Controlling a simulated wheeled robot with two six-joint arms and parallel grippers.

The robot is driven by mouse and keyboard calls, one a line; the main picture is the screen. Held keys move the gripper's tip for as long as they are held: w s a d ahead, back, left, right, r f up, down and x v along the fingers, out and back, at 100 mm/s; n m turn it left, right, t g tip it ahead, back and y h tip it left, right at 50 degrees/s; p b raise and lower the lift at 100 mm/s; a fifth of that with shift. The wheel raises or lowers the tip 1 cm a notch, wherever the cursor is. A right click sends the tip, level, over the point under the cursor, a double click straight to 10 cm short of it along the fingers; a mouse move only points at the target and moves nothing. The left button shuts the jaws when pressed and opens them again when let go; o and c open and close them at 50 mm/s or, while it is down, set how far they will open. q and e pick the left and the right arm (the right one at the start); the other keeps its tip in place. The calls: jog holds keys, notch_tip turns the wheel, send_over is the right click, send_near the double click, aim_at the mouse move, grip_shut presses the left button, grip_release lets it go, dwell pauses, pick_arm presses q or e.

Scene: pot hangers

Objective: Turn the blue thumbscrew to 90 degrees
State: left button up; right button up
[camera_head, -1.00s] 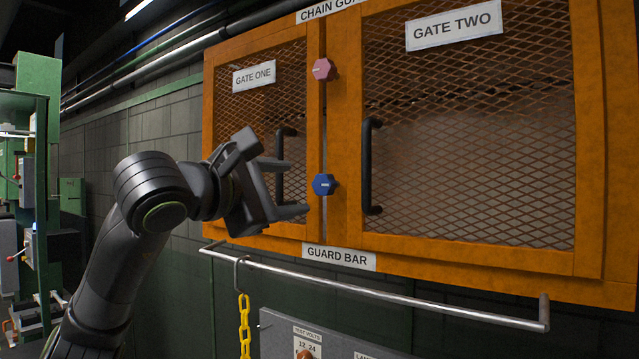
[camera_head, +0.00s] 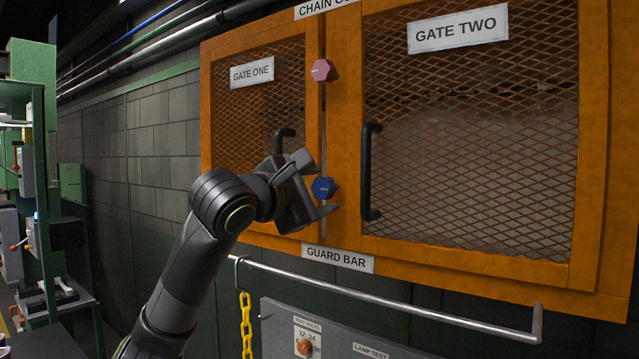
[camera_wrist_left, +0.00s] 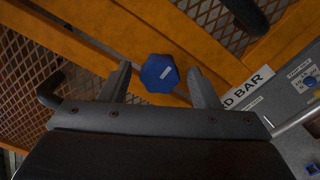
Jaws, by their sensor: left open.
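The blue thumbscrew (camera_head: 322,188) is a hexagonal knob with a small white mark, low on the frame between the two orange gates. My left gripper (camera_head: 318,186) is open, with its fingers reaching toward the knob from the left. In the left wrist view the blue thumbscrew (camera_wrist_left: 159,73) sits between the two spread fingertips (camera_wrist_left: 160,78), with a gap on each side. The white mark looks tilted there. I cannot tell how deep the fingers reach around the knob. My right gripper is not in view.
A pink hexagonal knob (camera_head: 321,70) sits above the blue one. Black handles stand on Gate One (camera_head: 284,137) and Gate Two (camera_head: 370,172).

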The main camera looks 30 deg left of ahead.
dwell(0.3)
pick_arm(q)
jog(key=m, duration=1.2)
jog(key=shift+c, duration=0.5)
